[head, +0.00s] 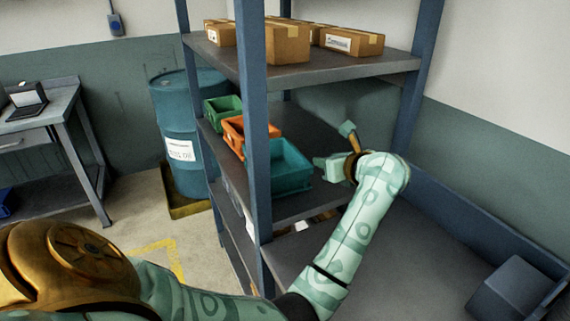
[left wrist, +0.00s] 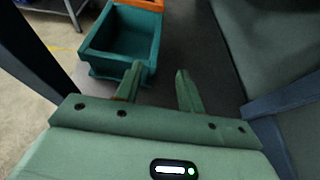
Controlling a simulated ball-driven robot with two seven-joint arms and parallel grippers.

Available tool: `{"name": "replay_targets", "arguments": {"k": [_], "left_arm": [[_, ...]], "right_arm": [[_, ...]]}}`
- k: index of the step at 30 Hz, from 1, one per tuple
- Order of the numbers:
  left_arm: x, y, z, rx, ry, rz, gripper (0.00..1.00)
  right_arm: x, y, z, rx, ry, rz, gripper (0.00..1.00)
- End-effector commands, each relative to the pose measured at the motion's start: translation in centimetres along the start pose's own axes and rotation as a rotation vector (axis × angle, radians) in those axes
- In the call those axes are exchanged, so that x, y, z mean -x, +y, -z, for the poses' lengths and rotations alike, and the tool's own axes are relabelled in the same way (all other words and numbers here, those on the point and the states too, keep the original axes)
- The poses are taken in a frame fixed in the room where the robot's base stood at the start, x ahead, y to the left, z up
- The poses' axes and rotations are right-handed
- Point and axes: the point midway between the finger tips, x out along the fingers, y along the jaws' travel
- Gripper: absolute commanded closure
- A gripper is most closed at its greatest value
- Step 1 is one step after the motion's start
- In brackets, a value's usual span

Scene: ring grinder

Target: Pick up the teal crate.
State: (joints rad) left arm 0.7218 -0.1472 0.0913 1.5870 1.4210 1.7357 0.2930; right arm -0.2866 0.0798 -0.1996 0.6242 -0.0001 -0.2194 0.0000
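The teal crate (head: 291,183) sits on the middle shelf (head: 318,203) near its left post, in front of an orange crate. It also shows in the left wrist view (left wrist: 110,66), at the upper left, open at the top and seemingly empty. My left gripper (head: 333,146) is over the same shelf, just right of the teal crate. Its fingers (left wrist: 160,70) are spread with nothing between them. The left-hand finger in the wrist view overlaps the crate's near corner; whether it touches is unclear. My right gripper is not in view.
The orange crate (head: 236,122) and a green crate (head: 222,103) stand in a row behind the teal one. The blue shelf post (head: 254,150) rises close beside them. The upper shelf (head: 300,72) holds cardboard boxes. The shelf right of the teal crate is clear.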

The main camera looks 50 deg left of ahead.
Motion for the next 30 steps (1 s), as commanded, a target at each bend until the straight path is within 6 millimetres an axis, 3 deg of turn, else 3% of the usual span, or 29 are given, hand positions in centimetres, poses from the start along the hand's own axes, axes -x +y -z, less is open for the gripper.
{"name": "replay_targets", "arguments": {"k": [8, 12, 19, 25, 30], "left_arm": [[-6.8, 0.1, 0.4, -0.004, -0.002, -0.005, 0.61], [-9.3, 0.1, 0.3, -0.003, -0.001, -0.003, 0.61], [-11.3, 0.1, 0.4, -0.002, 0.0, -0.002, 0.61], [-14.6, 0.2, 1.0, -0.004, -0.001, -0.004, 0.61], [-15.6, 0.2, 0.8, -0.002, 0.0, -0.001, 0.61]], "right_arm": [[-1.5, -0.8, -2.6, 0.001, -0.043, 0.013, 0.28], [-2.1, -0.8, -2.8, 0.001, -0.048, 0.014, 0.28], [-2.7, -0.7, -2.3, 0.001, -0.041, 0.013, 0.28], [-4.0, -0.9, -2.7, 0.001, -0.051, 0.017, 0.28], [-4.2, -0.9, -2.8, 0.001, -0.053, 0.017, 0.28]]}}
